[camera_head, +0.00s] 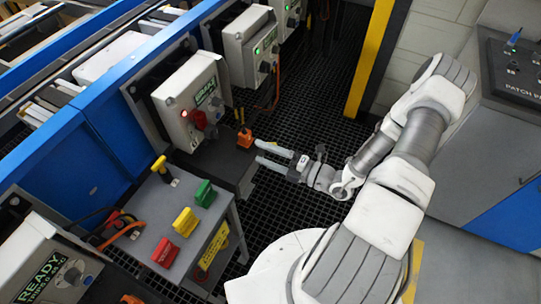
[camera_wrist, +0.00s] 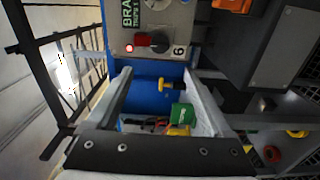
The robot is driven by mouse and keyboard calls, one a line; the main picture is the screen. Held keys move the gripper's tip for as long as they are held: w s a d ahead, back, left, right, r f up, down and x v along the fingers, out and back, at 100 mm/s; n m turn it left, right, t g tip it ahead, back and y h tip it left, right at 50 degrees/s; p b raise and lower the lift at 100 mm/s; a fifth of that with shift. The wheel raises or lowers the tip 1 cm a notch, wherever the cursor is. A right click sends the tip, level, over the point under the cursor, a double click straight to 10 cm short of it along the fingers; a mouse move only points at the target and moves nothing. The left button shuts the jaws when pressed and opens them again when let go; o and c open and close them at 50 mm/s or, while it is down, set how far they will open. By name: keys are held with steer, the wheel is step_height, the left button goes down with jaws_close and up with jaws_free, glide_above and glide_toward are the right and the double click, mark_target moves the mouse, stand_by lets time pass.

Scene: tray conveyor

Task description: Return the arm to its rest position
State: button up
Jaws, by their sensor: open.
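My gripper (camera_head: 266,154) is open, with nothing between its fingers. In the head view it is at the centre, its fingers pointing left toward a grey control box (camera_head: 190,103) with a red light and a red knob. My arm reaches in from the lower right. In the wrist view the open fingers (camera_wrist: 156,92) frame part of the blue conveyor side, a yellow-handled part (camera_wrist: 172,86) and a green block (camera_wrist: 184,113). The same control box (camera_wrist: 158,20) is at the top of that view.
A grey stand (camera_head: 205,240) holds green (camera_head: 204,193), yellow (camera_head: 185,221) and red (camera_head: 165,252) blocks. An orange connector (camera_head: 245,138) lies near my fingertips. A yellow post (camera_head: 369,58) stands behind, and a patch panel cabinet (camera_head: 510,85) is at right. Dark grated floor (camera_head: 310,100) is open between.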

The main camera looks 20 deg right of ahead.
steer(key=shift+v, duration=0.85)
